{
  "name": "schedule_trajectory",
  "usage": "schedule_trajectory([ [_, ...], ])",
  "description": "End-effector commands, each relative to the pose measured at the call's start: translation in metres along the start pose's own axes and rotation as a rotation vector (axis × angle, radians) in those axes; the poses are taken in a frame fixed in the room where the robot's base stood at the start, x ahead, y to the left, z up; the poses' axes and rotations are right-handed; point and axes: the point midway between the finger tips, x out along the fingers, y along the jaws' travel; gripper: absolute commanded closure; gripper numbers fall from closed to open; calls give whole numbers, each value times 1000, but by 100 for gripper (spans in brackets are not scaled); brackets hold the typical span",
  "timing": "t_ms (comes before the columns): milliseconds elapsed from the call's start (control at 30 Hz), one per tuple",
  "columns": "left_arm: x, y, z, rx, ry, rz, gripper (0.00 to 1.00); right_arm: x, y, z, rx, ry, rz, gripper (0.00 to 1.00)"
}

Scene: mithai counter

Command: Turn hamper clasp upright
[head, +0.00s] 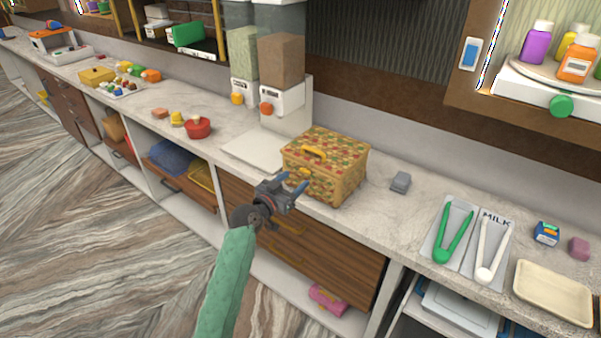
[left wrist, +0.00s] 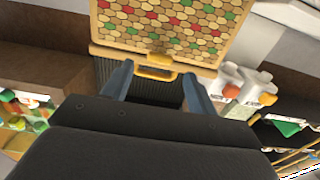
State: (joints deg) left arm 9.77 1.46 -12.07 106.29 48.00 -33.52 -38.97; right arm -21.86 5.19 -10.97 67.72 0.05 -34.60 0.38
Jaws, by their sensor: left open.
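In the head view the gripper hides part of the hamper's front. My right gripper is not in view.
Two dispensers (head: 283,98) stand behind and left of the hamper, with a red pot (head: 198,127) farther left. A grey block (head: 401,182) is to its right, then green tongs (head: 455,232) and white tongs (head: 491,252). Drawers (head: 340,268) lie below the counter.

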Motion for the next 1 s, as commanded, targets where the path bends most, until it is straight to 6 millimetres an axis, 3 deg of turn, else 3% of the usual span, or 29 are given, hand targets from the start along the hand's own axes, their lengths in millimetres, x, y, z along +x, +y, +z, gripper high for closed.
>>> schedule_trajectory([
  [300,35,0,-1,-2,-2,1,42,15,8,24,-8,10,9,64],
  [733,42,0,1,0,-2,0,42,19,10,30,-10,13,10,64],
  [967,42,0,0,0,-2,0,85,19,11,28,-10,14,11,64],
  [1000,42,0,0,0,-2,0,87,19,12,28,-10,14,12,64],
])
